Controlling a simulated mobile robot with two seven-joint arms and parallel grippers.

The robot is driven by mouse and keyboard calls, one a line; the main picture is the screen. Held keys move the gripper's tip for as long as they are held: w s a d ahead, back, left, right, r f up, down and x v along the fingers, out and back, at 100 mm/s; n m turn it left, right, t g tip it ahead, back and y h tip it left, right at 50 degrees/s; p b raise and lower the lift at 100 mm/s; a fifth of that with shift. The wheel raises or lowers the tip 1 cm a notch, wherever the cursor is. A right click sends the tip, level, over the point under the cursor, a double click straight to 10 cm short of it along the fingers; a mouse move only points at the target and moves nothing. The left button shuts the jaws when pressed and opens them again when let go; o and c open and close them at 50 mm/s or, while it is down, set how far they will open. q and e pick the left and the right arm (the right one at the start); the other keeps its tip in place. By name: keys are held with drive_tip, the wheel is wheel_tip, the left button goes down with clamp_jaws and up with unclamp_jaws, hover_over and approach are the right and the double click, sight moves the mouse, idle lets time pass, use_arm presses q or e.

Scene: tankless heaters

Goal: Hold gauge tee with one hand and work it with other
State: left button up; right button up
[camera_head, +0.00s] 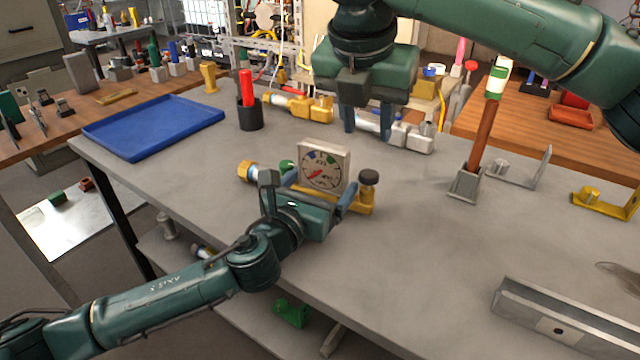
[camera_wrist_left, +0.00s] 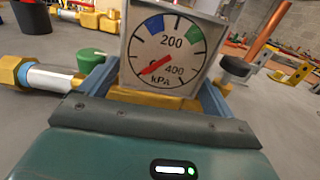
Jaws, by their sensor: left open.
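The gauge tee has a square white gauge (camera_head: 323,168) with a red needle, a brass body and a black knob (camera_head: 369,177). It is on the grey bench. My left gripper (camera_head: 316,190) is open low at the gauge, its blue fingers on either side of the brass body. The left wrist view shows the gauge face (camera_wrist_left: 172,50) upright between the fingers, with a brass nut (camera_wrist_left: 15,74) at left. Contact cannot be told. My right gripper (camera_head: 368,124) points down behind the gauge, fingers apart, in front of another fitting. Nothing is visibly held.
A blue tray (camera_head: 155,126) is at the left of the bench. A black cup (camera_head: 249,116) with a red-handled item stands behind. Brass and silver fittings (camera_head: 411,137) lie at the back. A copper rod stands in a holder (camera_head: 466,186) at right.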

use_arm(q)
drive_tip(key=shift+c, duration=0.2)
drive_tip(key=c, duration=1.3)
drive_tip(key=shift+o, duration=0.2)
